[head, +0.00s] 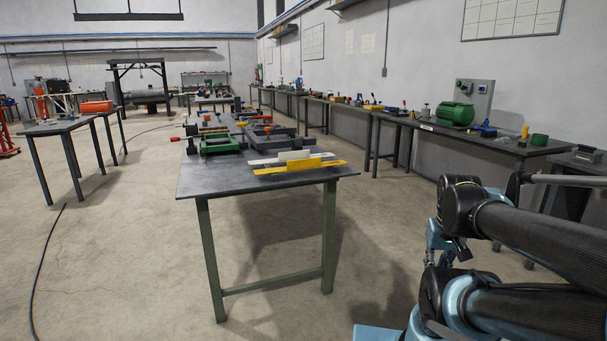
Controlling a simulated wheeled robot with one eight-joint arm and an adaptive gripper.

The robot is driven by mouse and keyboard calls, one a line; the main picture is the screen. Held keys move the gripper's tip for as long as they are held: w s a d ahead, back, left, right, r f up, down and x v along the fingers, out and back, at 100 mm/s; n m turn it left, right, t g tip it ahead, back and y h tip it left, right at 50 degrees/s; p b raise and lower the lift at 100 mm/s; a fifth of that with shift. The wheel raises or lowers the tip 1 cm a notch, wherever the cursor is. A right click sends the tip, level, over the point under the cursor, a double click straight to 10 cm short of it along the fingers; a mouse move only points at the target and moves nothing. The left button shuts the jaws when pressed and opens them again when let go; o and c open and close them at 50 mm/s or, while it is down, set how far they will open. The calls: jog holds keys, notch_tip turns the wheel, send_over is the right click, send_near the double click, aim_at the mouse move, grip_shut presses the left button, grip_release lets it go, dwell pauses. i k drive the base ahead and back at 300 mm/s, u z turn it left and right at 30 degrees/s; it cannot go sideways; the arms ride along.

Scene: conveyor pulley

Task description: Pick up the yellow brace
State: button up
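The yellow brace (299,168) lies flat near the front right edge of the dark-topped table (215,184) in the head view. It is a long, narrow strip with a raised middle part. A white brace (291,157) of similar shape lies just behind it; I cannot tell whether they touch. My arm fills the right side of the picture, well to the right of the table and apart from it. I cannot make out my gripper in this view, and nothing of mine touches the yellow brace.
A green tool (220,146) and grey parts stand farther back on the same table. Its front left top is bare. A long bench along the right wall holds a green motor (457,116). Another table (64,126) stands left. Open floor surrounds the table; a cable (45,262) lies left.

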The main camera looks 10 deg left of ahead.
aim_at(305, 164)
jog(key=u, duration=0.25)
jog(key=i, duration=0.95)
jog(key=u, duration=0.3)
